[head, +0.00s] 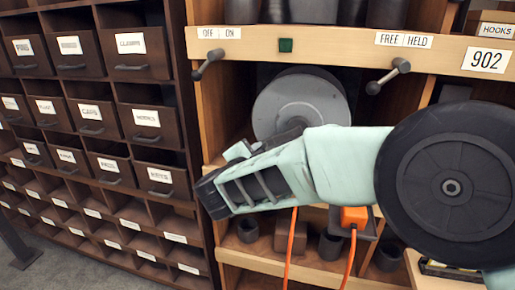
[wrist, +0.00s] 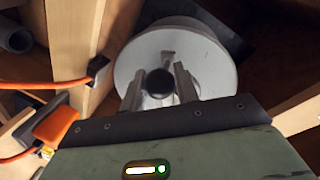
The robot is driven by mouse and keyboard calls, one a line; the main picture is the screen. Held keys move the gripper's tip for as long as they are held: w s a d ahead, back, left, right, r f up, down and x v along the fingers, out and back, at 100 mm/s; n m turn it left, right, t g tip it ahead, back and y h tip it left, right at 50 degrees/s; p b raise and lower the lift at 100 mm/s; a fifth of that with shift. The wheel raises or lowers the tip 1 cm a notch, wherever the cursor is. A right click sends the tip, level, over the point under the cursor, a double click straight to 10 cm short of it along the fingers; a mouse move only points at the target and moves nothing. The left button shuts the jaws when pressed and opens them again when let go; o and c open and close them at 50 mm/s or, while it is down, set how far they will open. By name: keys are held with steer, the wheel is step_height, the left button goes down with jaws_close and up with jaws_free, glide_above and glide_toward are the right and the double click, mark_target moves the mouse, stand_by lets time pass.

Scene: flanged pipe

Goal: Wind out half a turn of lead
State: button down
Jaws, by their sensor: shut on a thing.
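A round grey reel (head: 300,100) sits in the middle bay of the wooden rack, and its pale disc (wrist: 205,52) fills the middle of the wrist view. A dark round-ended handle (wrist: 160,83) stands out from the disc. My gripper (wrist: 158,86) is shut on this handle, one finger on each side. In the head view my arm hides the fingers and the reel's lower part. Orange lead (head: 291,248) hangs below my arm in the head view. In the wrist view an orange lead (wrist: 40,86) runs left from a dark fitting (wrist: 98,69).
An orange block (head: 354,216) sits below my arm. Two levers (head: 208,64) (head: 388,76) project from the rack's rail, under OFF/ON and FREE/HELD labels. Labelled drawers (head: 140,54) stand at left; cylinders occupy the lower shelf.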

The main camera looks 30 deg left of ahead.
steer(key=shift+d+f+n+h, duration=0.3)
steer(key=shift+d+f+n, duration=0.1)
steer(key=shift+f+n, duration=0.35)
steer(key=c, duration=1.1)
jaws_free()
steer(key=shift+r, duration=0.1)
steer(key=b+v, duration=0.5)
steer(key=v, duration=1.2)
steer(key=shift+s+d+f, duration=0.15)
steer(key=shift+s+f, duration=0.05)
steer(key=shift+f, duration=0.05)
